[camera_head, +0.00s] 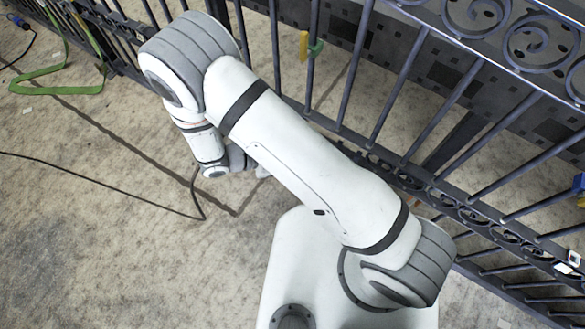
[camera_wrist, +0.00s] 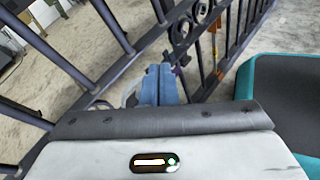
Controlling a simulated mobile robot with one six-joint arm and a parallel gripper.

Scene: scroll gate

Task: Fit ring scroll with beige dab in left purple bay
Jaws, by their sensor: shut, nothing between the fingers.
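My gripper (camera_wrist: 160,84) shows in the wrist view as two blue-grey fingers pressed together, with nothing between them. It is close to the gate's dark bars. In the head view my own arm crosses the middle and the fingers are not clearly visible. The gate (camera_head: 425,95) runs diagonally along the upper right of the head view, with spiral scrolls in its top band. Rings also show on the gate (camera_wrist: 182,30) in the wrist view. I cannot make out a ring scroll with a beige dab, loose or held, or a purple bay.
A green strap (camera_head: 60,88) and a black cable (camera_head: 120,172) lie on the concrete floor at left. In the wrist view a dark, teal-edged object (camera_wrist: 285,100) stands close at right.

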